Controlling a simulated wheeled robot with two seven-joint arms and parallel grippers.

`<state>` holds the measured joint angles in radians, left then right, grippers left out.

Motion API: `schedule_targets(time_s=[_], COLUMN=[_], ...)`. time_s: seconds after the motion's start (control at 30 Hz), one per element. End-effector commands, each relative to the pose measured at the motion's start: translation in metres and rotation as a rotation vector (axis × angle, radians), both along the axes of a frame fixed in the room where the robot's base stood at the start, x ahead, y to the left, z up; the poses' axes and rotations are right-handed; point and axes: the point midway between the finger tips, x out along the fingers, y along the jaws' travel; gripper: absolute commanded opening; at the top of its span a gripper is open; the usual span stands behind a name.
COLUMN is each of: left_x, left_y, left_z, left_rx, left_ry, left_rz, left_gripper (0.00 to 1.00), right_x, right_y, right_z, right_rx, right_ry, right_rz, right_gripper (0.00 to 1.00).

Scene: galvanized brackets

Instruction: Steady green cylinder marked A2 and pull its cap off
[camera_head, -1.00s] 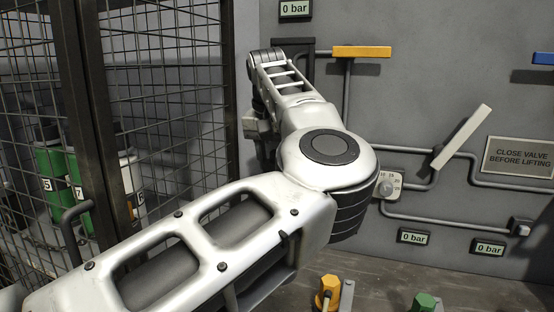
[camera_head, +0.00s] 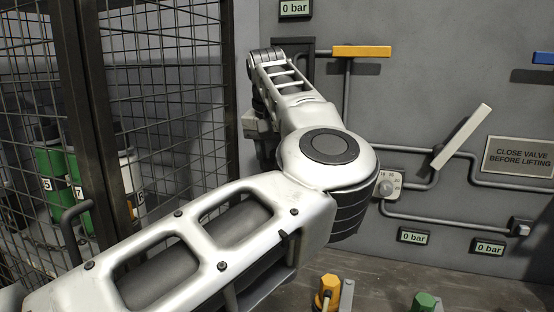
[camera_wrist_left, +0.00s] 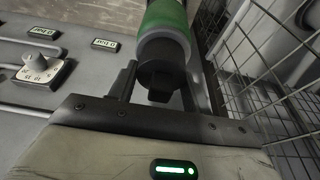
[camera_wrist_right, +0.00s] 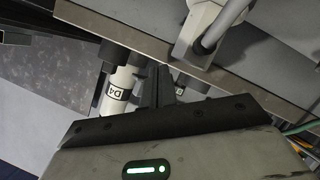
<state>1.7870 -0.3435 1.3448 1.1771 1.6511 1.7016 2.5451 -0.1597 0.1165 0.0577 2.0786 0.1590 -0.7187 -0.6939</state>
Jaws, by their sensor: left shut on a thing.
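In the left wrist view a green cylinder (camera_wrist_left: 165,15) with a pale grey collar and a black capped end (camera_wrist_left: 160,75) points down between the fingers of my left gripper (camera_wrist_left: 157,88). The gripper is shut around that black end. No A2 mark is legible; part of the cylinder is cut off by the frame's top. In the head view my left arm covers the middle and hides the hold. My right gripper (camera_wrist_right: 161,85) shows only in the right wrist view, its fingers together and empty, beside a white cylinder (camera_wrist_right: 119,85) marked D4.
A wire-mesh cage (camera_head: 160,80) at the left holds green cylinders (camera_head: 52,185) and a white one. The grey wall panel carries pipes, a yellow handle (camera_head: 362,52), a dial (camera_head: 387,187) and a tilted pale lever (camera_head: 461,136). Yellow (camera_head: 328,290) and green (camera_head: 424,301) tops stand below.

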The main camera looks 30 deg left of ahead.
Motion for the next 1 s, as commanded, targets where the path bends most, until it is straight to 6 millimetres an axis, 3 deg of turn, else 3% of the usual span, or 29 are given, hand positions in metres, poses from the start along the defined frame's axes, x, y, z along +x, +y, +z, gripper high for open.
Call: schedule_targets(time_s=[0.1, 0.3, 0.5, 0.77, 0.87, 1.0], left_x=[0.0, 0.0, 0.0, 0.0, 0.0, 0.0], left_y=[0.0, 0.0, 0.0, 0.0, 0.0, 0.0], left_z=[0.001, 0.001, 0.001, 0.002, 0.002, 0.002], left_rx=[0.001, 0.002, 0.002, 0.003, 0.003, 0.003], left_ry=[-0.002, -0.003, -0.003, -0.002, -0.003, -0.003], left_rz=[0.0, 0.0, 0.0, 0.001, 0.001, 0.001], left_gripper=[0.26, 0.26, 0.26, 0.26, 0.26, 0.26], right_x=[0.03, 0.07, 0.09, 0.079, 0.067, 0.047], right_y=[0.042, 0.121, 0.206, 0.328, 0.375, 0.436], right_z=[0.022, 0.068, 0.116, 0.158, 0.168, 0.168], right_rx=[-0.11, -0.37, -0.683, -1.167, -1.421, -1.893], right_ry=[-0.065, -0.207, -0.385, -0.674, -0.82, -1.065], right_rz=[0.126, 0.347, 0.551, 0.792, 0.87, 0.944], right_gripper=[0.0, 0.0, 0.0, 0.0, 0.0, 0.0])
